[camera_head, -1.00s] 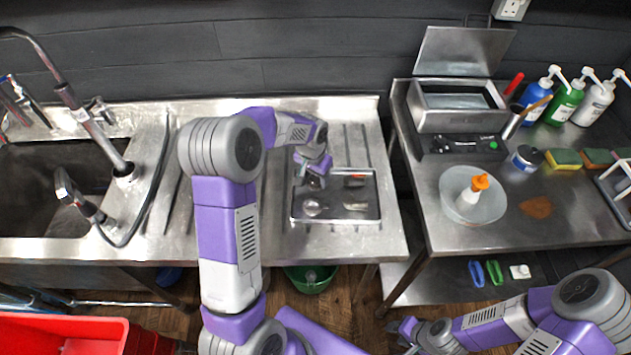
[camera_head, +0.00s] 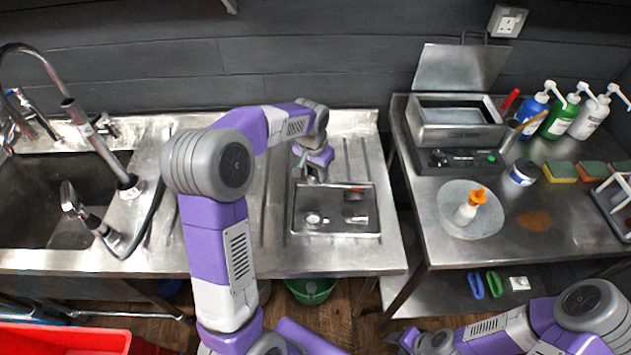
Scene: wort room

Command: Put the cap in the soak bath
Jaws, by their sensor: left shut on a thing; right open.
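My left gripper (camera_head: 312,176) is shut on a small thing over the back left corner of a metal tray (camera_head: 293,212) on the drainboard. The held thing is mostly hidden by the fingers, so I cannot make out its shape; it may be the cap. In the tray lie a round shiny piece (camera_head: 312,218), a piece with a red part (camera_head: 354,194) and another small metal piece (camera_head: 357,219). The soak bath (camera_head: 458,134) is a steel box on the right table with its lid (camera_head: 462,68) raised and liquid inside. My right gripper (camera_head: 398,338) is open, low at the bottom edge.
A control panel (camera_head: 462,160) sits before the bath. A gap separates drainboard and table. A sink (camera_head: 50,205) lies left.

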